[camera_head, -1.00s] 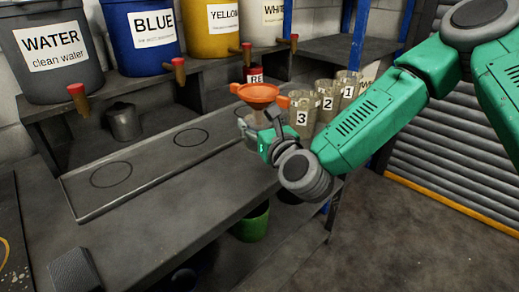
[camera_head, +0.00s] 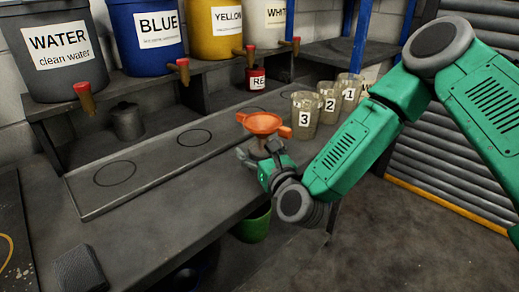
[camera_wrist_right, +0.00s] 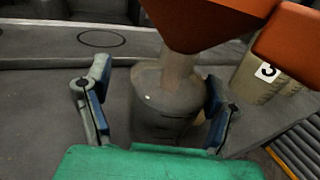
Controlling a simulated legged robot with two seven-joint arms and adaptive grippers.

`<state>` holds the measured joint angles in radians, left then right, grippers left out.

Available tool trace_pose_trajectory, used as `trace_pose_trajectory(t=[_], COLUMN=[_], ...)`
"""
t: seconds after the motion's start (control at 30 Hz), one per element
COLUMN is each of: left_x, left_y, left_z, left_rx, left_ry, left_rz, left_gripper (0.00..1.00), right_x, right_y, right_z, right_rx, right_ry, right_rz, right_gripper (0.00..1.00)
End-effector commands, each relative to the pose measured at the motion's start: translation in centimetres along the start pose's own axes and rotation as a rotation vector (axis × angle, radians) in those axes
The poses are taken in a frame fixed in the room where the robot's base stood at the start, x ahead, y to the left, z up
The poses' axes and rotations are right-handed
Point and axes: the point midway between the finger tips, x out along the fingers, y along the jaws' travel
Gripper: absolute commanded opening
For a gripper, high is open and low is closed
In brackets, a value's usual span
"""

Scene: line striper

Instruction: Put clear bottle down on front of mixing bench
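The clear bottle (camera_head: 259,146) stands upright on the front part of the mixing bench (camera_head: 185,215), with an orange funnel (camera_head: 263,123) in its mouth. In the right wrist view the bottle (camera_wrist_right: 165,112) is between the fingers of my right gripper (camera_wrist_right: 153,103). A gap shows between the left finger and the bottle; the right finger is close to it. In the head view my right gripper (camera_head: 257,163) is at the bottle's near side and looks open. The funnel hides the bottle's top. My left gripper is not in view.
Cups marked 3 (camera_head: 304,115), 2 (camera_head: 329,103) and 1 (camera_head: 349,90) stand behind and right of the bottle. A tray with marked circles (camera_head: 150,165) lies along the bench. Tapped buckets stand on the shelf behind. A dark block (camera_head: 80,270) is at lower left.

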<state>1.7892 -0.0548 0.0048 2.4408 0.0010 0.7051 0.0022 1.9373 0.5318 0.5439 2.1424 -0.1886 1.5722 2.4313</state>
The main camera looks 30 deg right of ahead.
Motion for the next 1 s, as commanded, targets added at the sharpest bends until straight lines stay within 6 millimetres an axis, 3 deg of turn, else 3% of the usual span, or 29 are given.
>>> trace_pose_trajectory(t=[0.4,0.53,1.0], left_x=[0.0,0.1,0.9], left_y=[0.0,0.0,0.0], left_z=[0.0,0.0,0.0], left_rx=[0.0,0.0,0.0], left_ry=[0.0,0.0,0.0], left_rz=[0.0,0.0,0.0], left_gripper=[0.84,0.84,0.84], right_x=[0.0,-0.9,-10.0], right_y=[-0.2,-0.2,-0.2], right_z=[0.0,-0.1,-0.2], right_rx=[0.002,0.004,0.005], right_ry=[0.0,0.002,0.004], right_rz=[0.0,0.0,0.0], right_gripper=[0.77,0.77,0.77])
